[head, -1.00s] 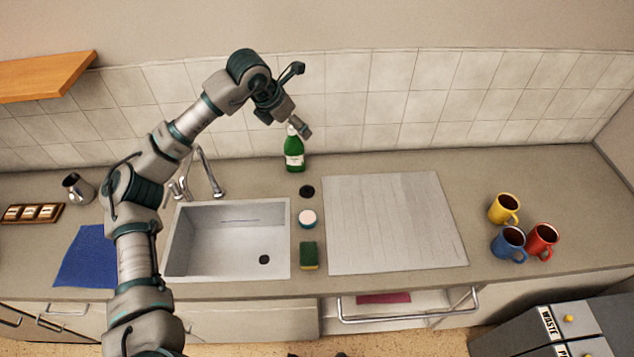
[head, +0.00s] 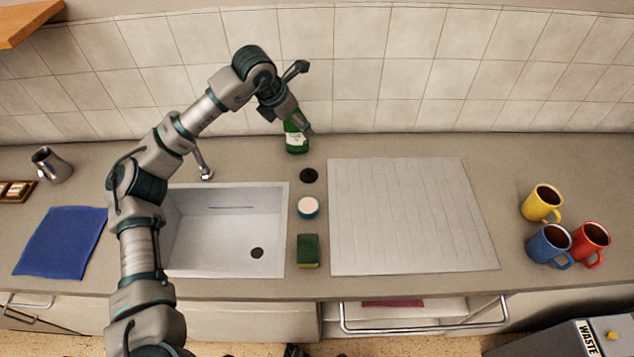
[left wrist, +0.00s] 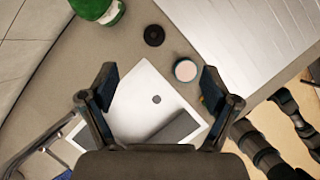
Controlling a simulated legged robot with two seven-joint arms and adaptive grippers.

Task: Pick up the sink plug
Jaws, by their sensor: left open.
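The sink plug (head: 308,175) is a small black disc lying flat on the counter, just right of the sink's back corner. It also shows in the left wrist view (left wrist: 154,35), beyond the fingertips and apart from them. My left gripper (head: 303,98) is open and empty, raised above the counter in front of the tiled wall and partly covering the green bottle (head: 296,140). In the left wrist view its two fingers (left wrist: 158,75) are spread wide with the sink between them. My right gripper is not in view.
A round white-topped tub (head: 308,207) and a green sponge (head: 307,250) lie in line with the plug. The sink (head: 230,235) is left, the ribbed drainboard (head: 410,220) right. A tap (head: 204,170) stands behind the sink. Mugs (head: 548,243) stand far right.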

